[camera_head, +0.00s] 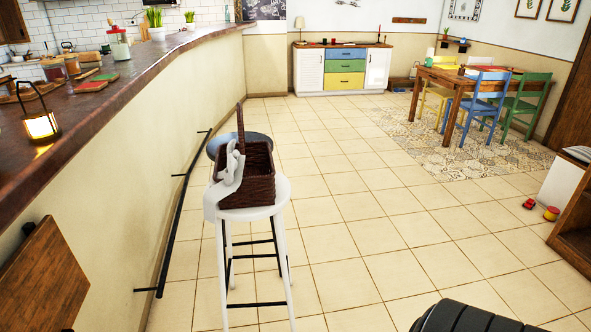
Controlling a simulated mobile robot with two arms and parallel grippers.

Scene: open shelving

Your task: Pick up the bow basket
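The bow basket (262,186) is a dark brown woven basket with a tall upright handle. It stands upright on the round seat of a white stool (281,205). A pale cloth (227,180), possibly the bow, hangs over its left side and onto the seat. The inside of the basket is mostly in shadow. Neither of my grippers shows in the head view.
A long wooden counter (165,57) runs along the left, with a lit lantern (41,126) on it. A second, blue-grey stool (217,144) stands right behind the white one. A dining table (462,78) stands far back.

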